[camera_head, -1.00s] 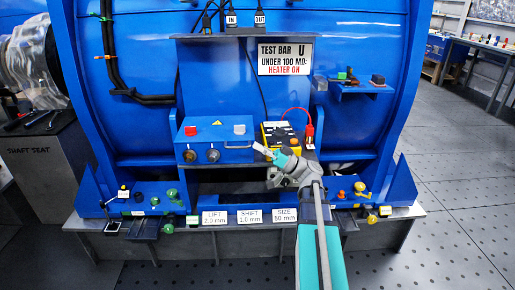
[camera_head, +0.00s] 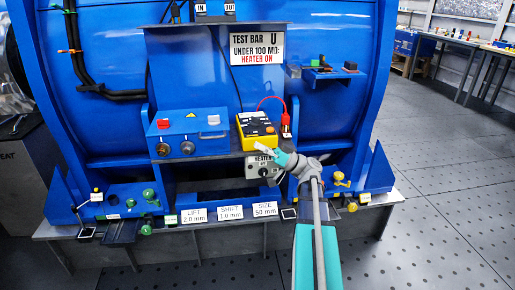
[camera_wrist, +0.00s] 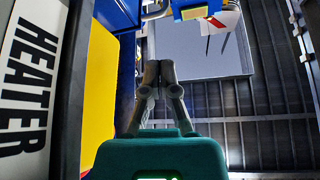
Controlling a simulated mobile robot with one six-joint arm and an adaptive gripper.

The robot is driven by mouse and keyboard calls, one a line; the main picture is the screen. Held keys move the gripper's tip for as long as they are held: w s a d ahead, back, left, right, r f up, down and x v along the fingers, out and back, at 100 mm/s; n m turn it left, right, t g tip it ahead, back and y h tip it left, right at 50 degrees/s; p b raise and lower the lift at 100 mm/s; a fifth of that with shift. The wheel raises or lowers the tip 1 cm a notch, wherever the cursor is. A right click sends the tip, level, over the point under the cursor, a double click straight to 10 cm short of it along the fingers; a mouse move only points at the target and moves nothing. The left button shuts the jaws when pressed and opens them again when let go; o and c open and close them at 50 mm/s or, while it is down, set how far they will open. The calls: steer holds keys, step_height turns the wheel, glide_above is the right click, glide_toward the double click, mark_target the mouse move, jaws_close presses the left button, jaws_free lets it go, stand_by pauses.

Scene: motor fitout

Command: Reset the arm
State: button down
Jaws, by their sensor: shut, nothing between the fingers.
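My gripper (camera_head: 264,150) is at the end of my arm, in front of the blue motor housing (camera_head: 105,95) in the head view. It points up and to the left, just above the grey heater panel (camera_head: 258,171) and in front of the yellow meter (camera_head: 257,131). In the wrist view the fingers (camera_wrist: 159,70) are together with nothing between them. The word HEATER on a white label (camera_wrist: 25,85) fills the left edge there. Whether the gripper touches the panel cannot be told.
A blue control box (camera_head: 188,136) stands left of the meter. A small shelf (camera_head: 322,73) juts out at upper right. Knobs and valves line the front ledge. Open floor (camera_head: 450,190) lies to the right, with benches (camera_head: 470,45) behind.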

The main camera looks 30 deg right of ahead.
stand_by(0.4)
steer(key=w+a+m+g+h+p, duration=0.1)
steer(key=a+m+g+h+p, duration=0.6)
steer(key=a+p, duration=1.2)
steer(key=s+a+r+m+g+h+p, duration=0.1)
steer(key=s+a+r+g+h+p, duration=0.4)
steer(key=h+p, duration=0.8)
steer(key=shift+s+a+r+m+h+p, duration=0.15)
steer(key=shift+s+r+m+h+p, duration=0.15)
steer(key=shift+s+r+p, duration=1)
steer(key=shift+w+f, duration=0.25)
steer(key=shift+w, duration=0.05)
